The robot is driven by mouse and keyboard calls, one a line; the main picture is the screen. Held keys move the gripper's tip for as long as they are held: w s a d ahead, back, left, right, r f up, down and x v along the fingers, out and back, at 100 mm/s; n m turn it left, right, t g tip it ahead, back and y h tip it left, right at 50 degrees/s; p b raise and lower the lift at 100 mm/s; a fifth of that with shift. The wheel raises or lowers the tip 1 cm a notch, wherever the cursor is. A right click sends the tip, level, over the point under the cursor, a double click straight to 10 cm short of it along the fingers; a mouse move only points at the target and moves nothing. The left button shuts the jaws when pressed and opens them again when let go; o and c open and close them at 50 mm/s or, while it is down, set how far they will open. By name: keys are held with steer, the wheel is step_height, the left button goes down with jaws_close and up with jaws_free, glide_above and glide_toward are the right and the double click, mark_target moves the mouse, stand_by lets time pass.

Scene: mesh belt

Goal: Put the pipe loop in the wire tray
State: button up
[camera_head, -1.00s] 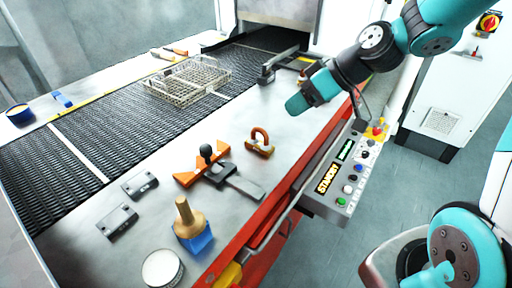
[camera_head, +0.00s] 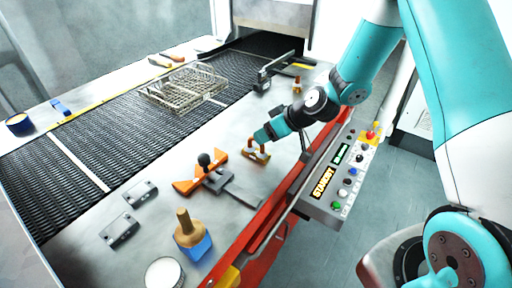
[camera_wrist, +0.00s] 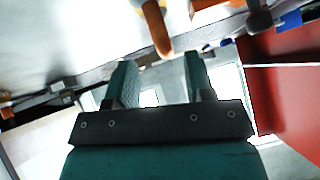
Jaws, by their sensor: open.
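The pipe loop (camera_head: 250,146), a copper-orange bent tube on a small base, stands on the steel table right of the mesh belt. In the wrist view it shows as a curved copper tube (camera_wrist: 157,27) just beyond the fingertips. My gripper (camera_head: 263,135) is at the loop in the head view and hides part of it. The two teal fingers (camera_wrist: 160,76) are apart with nothing between them, and the loop's end lies near the gap. I cannot tell whether they touch it. The wire tray (camera_head: 158,100), a metal basket, rests on the belt at upper left.
An orange clamp with a black knob (camera_head: 205,160) stands close left of the loop. Grey blocks (camera_head: 120,230), a wooden-handled blue tool (camera_head: 190,240) and a round tin (camera_head: 163,273) are nearer. A control box (camera_head: 335,180) lines the right edge. A grey bracket (camera_head: 265,75) stands behind.

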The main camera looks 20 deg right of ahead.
steer(key=p+x, duration=0.1)
steer(key=x, duration=0.2)
steer(key=shift+s+a+f+p, duration=0.1)
steer(key=shift+a+f+p, duration=0.1)
steer(key=shift+a+p, duration=0.15)
steer(key=shift+w+a+f, duration=0.15)
steer(key=shift+w+f, duration=0.05)
steer(key=shift+f, duration=0.15)
jaws_close()
